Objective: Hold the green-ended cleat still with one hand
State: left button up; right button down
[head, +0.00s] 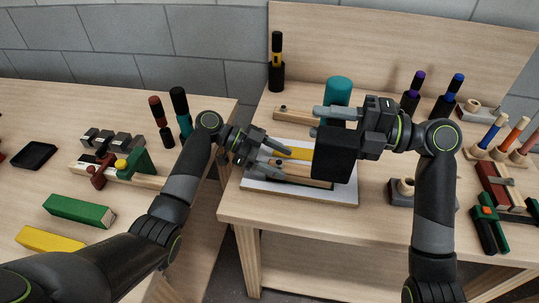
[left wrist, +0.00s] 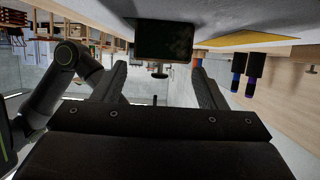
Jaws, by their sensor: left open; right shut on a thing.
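A pale wooden strip (head: 309,181) with a dark strip beside it lies on the white board (head: 345,195). A yellow strip (head: 300,153) lies behind it and also shows in the left wrist view (left wrist: 250,41). I cannot make out a green end; the dark block hides part of the strips. My left gripper (head: 285,163) is open over the board's left part, its fingers apart above the strips. My right gripper (head: 318,121) is shut on a dark block (head: 335,155) at the board's right side. The block also shows in the left wrist view (left wrist: 163,40), with a small knob.
A teal cylinder (head: 338,91) stands behind the board. A wooden piece (head: 296,115) lies at the back. Pens or handles (head: 447,98) stand at the right. On the left table lie a green block (head: 79,210) and a yellow block (head: 48,240). A gap separates the tables.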

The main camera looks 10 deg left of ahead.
aim_at(298, 169)
pick_arm(q)
jog(key=shift+x, duration=2.4)
pick_arm(e)
jog(key=shift+r, duration=0.1)
pick_arm(q)
jog(key=shift+c, duration=0.3)
jog(key=c, duration=1.1)
pick_arm(e)
jog(key=c, duration=1.5)
grip_release()
jog(key=shift+c, duration=0.2)
grip_shut()
jog(key=shift+w+r, duration=0.1)
jog(key=shift+r, duration=1.9)
